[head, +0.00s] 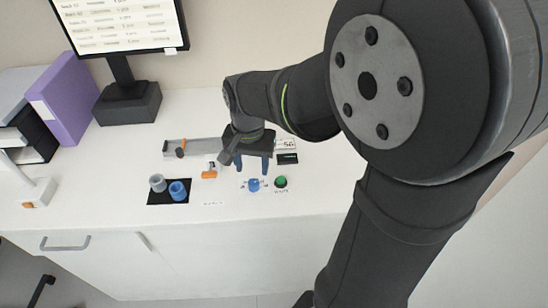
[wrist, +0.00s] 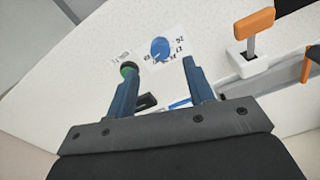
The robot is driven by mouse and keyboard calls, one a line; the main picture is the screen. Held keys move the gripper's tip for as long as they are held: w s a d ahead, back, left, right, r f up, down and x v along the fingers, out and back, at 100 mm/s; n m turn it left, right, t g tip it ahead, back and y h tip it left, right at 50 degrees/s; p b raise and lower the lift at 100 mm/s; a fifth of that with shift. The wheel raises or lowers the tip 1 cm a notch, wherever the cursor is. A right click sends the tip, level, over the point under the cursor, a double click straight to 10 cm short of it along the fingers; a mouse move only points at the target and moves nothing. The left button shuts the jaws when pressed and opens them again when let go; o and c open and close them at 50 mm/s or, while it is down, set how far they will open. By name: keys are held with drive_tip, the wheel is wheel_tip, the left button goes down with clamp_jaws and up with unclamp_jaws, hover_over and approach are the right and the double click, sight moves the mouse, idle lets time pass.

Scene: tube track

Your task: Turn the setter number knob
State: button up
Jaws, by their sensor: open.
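The setter number knob is a small blue knob (head: 253,184) on the white desk, with printed marks around it. It also shows in the wrist view (wrist: 160,48), where its numbers are partly readable. My gripper (head: 252,166) has blue fingers pointing down, over the desk just behind the knob. In the wrist view the gripper (wrist: 159,68) is open and empty, its fingers apart and the knob beyond the gap between the fingertips. The fingers are not touching the knob.
A green button (head: 281,182) sits close to the right of the knob; the left fingertip partly covers it in the wrist view. An orange-handled lever (head: 209,172) stands to the left. A black mat (head: 154,198) holds two cups. A grey rail (head: 200,146) and a number sign (head: 288,144) lie behind.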

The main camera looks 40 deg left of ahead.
sight(253, 183)
wheel_tip(253, 183, down, 7)
drive_tip(key=shift+r, duration=0.1)
idle(0.3)
drive_tip(key=c, duration=1)
